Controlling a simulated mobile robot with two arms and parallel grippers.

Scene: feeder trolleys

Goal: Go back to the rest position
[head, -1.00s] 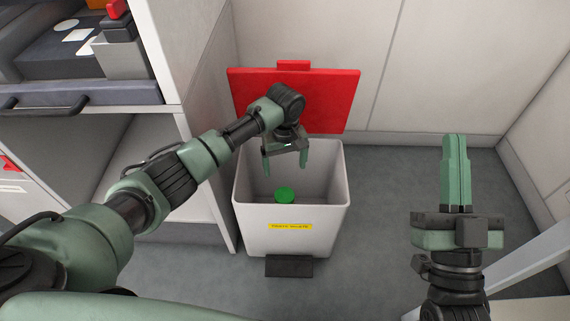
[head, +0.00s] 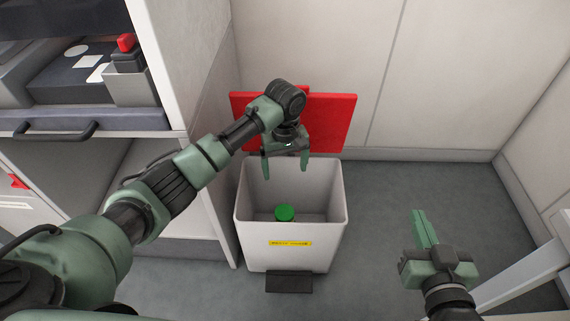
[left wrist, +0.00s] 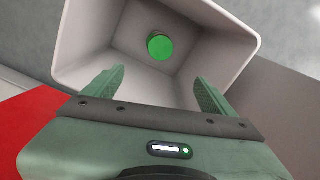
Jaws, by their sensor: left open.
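My left gripper (head: 286,163) is open and empty above the back part of a white waste bin (head: 290,247). Its two fingers point down towards the bin's opening and are apart. In the left wrist view the fingers (left wrist: 158,90) show spread, with nothing between them. A green round object (head: 285,212) lies on the bin's floor; it also shows in the left wrist view (left wrist: 160,46). My right gripper (head: 420,228) is at the lower right, over bare floor, with its fingers seen close together.
The bin's red lid (head: 333,122) stands open behind it against the wall. A shelf unit (head: 207,120) with a drawer and handle (head: 48,131) is at the left. A pale rail (head: 520,280) runs at the lower right. The grey floor (head: 400,190) right of the bin is clear.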

